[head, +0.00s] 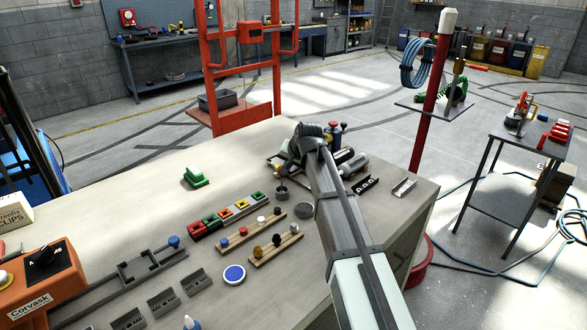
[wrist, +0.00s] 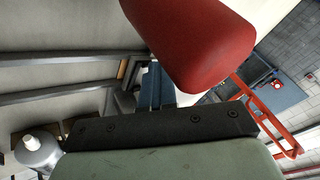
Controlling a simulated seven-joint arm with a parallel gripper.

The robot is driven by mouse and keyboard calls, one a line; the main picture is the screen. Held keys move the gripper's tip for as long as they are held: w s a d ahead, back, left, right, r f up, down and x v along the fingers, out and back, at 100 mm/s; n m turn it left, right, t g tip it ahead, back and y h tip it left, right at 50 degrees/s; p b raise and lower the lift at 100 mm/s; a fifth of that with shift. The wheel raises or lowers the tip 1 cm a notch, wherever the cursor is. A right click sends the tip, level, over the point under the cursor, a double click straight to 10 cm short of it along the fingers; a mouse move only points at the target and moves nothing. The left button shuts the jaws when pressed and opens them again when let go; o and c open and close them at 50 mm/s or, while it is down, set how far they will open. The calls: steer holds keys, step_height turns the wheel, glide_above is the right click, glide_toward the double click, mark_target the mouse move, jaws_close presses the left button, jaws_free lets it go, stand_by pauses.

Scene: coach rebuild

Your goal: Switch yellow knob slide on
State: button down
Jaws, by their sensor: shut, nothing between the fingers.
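A row of small coloured blocks lies mid-bench in the head view. One is a yellow block (head: 241,205), between an orange one and a green one. A wooden strip in front of it carries several round knobs, one of them a dull gold knob (head: 258,252). I cannot tell which of these is the yellow knob slide. My gripper (head: 281,172) hangs at the end of my arm, behind and right of the coloured row, apart from it. It is shut and empty. Its fingers are small and partly hidden by my wrist. The wrist view shows no yellow knob.
A grey rail with a blue knob (head: 174,241) lies left on the bench. A green block (head: 195,177) stands behind the row. A blue-and-white disc (head: 234,274) lies in front. An orange box (head: 45,278) stands front left. A red rounded shape (wrist: 195,40) fills the upper wrist view.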

steer(key=shift+w, duration=0.15)
steer(key=d, duration=0.1)
steer(key=s+d, duration=0.1)
steer(key=d, duration=0.2)
steer(key=shift+s, duration=0.35)
steer(key=v, duration=1)
steer(key=shift+a, duration=0.15)
